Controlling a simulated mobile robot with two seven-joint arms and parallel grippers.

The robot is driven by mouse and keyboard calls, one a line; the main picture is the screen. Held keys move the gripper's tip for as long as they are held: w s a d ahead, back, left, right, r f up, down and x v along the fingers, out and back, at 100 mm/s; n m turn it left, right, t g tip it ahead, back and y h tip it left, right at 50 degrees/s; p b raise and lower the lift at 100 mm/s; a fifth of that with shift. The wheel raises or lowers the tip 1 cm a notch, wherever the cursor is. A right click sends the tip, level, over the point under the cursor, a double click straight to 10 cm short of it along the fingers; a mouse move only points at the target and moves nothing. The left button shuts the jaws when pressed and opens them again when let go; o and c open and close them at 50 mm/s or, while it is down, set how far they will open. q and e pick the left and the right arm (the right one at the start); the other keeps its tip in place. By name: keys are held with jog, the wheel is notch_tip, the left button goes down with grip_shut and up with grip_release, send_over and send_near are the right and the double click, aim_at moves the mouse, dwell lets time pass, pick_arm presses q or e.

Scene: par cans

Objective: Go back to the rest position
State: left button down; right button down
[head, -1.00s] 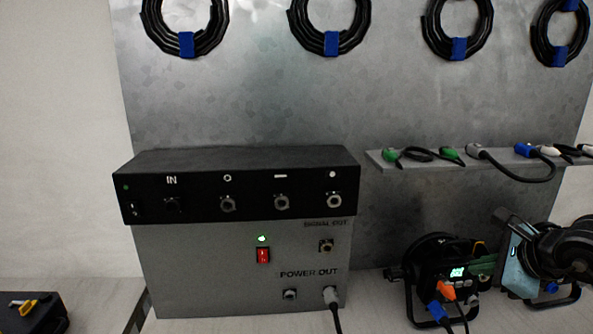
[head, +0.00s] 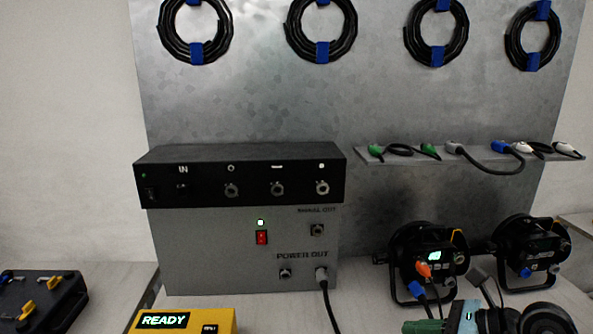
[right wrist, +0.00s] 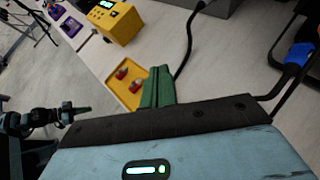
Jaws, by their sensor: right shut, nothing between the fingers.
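My right gripper (head: 426,326) is at the bottom edge of the head view, in front of the par cans and apart from them. In the right wrist view its green fingers (right wrist: 158,88) are together with nothing between them, above the table. What looks like my left gripper (right wrist: 78,110) shows at the left of the right wrist view, small and dark with greenish fingertips; I cannot tell its opening. The left par can (head: 428,262) has a lit display and orange and blue plugs. The right par can (head: 530,254) stands beside it.
A grey power box (head: 200,255) with a black panel (head: 240,178) stands at the back. A yellow READY box (head: 215,322), a black case (head: 40,300) and a yellow tray (right wrist: 122,92) lie nearer. A cable shelf (head: 375,157) and coiled cables (head: 196,50) are on the metal wall.

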jog(key=s+a+f+m+t+y, duration=0.2)
jog(key=s+a+m+y, duration=0.35)
jog(key=m, duration=0.25)
jog(key=s+d+f+m+t+h+p, duration=0.1)
jog(key=s+d+f+m+t+h, duration=0.1)
jog(key=s+f+m+h, duration=0.5)
jog(key=s+d+f+m+t+h+p, duration=0.15)
jog(key=f+m, duration=0.35)
jog(key=m, duration=0.7)
jog(key=s+d+f+m+t+h, duration=0.2)
jog(key=s+f+m+h, duration=0.3)
jog(key=m, duration=0.4)
pick_arm(q)
jog(key=shift+t, duration=0.4)
jog(key=r, duration=0.1)
jog(key=w+r, duration=0.2)
jog(key=shift+a+r, duration=0.15)
jog(key=shift+r, duration=0.15)
pick_arm(e)
jog(key=s+a+f+m+g, duration=0.1)
jog(key=s+f+m+g, duration=0.4)
jog(key=s+f, duration=0.5)
jog(key=s+m, duration=0.2)
jog(key=s, duration=0.1)
jog(key=shift+a+f+m+h, duration=0.15)
jog(key=shift+f+m+h, duration=0.15)
jog(key=shift+m, duration=0.1)
